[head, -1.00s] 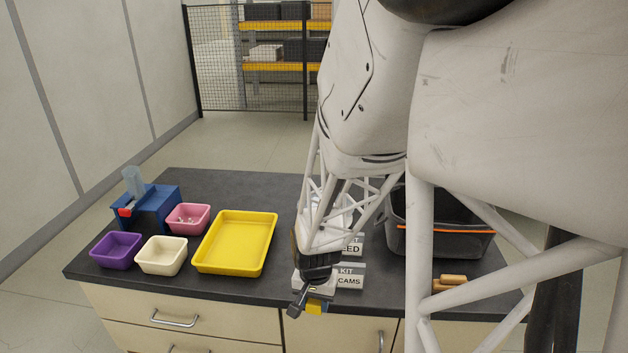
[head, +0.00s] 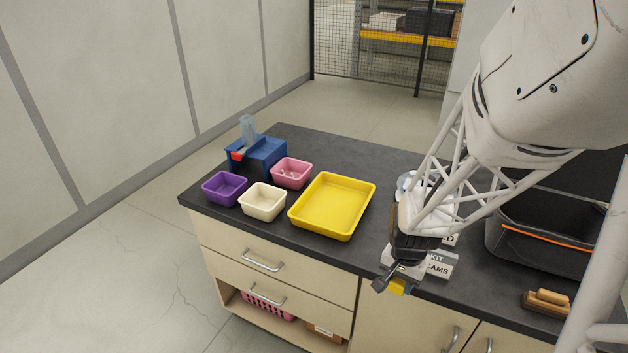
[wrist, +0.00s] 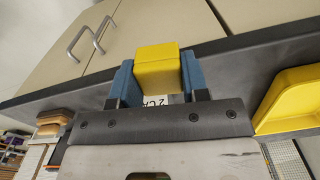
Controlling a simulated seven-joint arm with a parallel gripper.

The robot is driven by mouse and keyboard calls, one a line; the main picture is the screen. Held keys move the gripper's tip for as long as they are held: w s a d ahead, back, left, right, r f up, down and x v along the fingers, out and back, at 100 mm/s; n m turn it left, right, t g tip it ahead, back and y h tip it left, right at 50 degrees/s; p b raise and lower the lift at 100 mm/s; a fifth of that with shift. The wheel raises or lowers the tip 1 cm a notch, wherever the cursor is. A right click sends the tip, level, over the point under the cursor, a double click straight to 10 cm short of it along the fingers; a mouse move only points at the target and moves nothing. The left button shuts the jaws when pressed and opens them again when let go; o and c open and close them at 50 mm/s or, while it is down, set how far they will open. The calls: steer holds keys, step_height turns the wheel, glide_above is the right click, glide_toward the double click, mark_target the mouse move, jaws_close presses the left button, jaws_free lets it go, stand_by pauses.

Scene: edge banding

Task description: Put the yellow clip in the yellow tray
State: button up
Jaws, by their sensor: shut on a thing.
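The yellow clip (wrist: 157,68) is a yellow block held between the two blue fingers of my gripper (wrist: 158,80) in the wrist view. In the head view my gripper (head: 396,284) is at the front edge of the dark bench, with a bit of the yellow clip (head: 398,288) showing below it. The yellow tray (head: 333,205) is empty and lies flat on the bench, to the left of my gripper and apart from it. Its edge also shows at the right of the wrist view (wrist: 292,98).
Left of the tray are a cream bin (head: 262,203), a purple bin (head: 224,189), a pink bin (head: 291,173) with small parts, and a blue device (head: 258,156). A black tote (head: 545,238) and a wooden-handled brush (head: 547,303) are at right. A label stand (head: 440,266) is beside my gripper.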

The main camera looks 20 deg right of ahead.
steer(key=w+d+r, duration=0.1)
steer(key=w+r, duration=0.1)
steer(key=w, duration=0.8)
steer(key=w+d+r, duration=0.2)
steer(key=w, duration=0.8)
steer(key=r+n, duration=0.2)
glide_above(339, 200)
steer(key=shift+a, duration=0.1)
steer(key=shift+s+f, duration=0.1)
steer(key=shift+f, duration=3.1)
steer(key=shift+f, duration=1.85)
steer(key=shift+f, duration=0.1)
steer(key=o, duration=1)
steer(key=shift+c, duration=0.2)
